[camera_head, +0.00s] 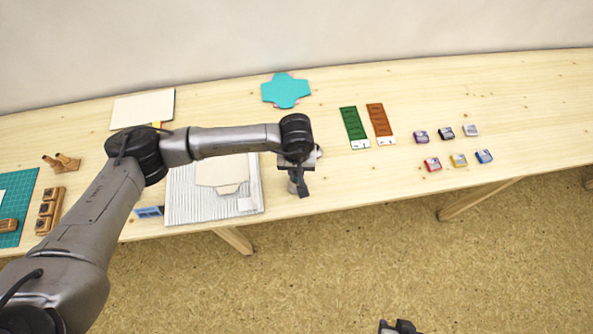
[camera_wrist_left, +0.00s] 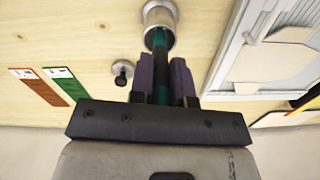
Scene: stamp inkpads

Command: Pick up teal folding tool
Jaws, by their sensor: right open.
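The teal folding tool (camera_wrist_left: 159,45) stands with one end inside a round metal cup (camera_wrist_left: 160,16) in the left wrist view. The fingers of my left gripper (camera_wrist_left: 161,78) lie close along both sides of its shaft, which has a dark band, and appear closed on it. In the head view my left gripper (camera_head: 299,178) is near the table's front edge; the arm hides most of the tool and cup there. My right gripper (camera_head: 400,327) is only partly seen at the bottom edge, open, away from the table.
A grey tray (camera_head: 179,207) with cream card lies left of my left gripper. A small dark-knobbed object (camera_wrist_left: 122,70) stands beside the cup. A green strip (camera_head: 353,124), an orange strip (camera_head: 378,119) and several small inkpads (camera_head: 432,164) lie to the right. Teal paper (camera_head: 287,90) lies behind.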

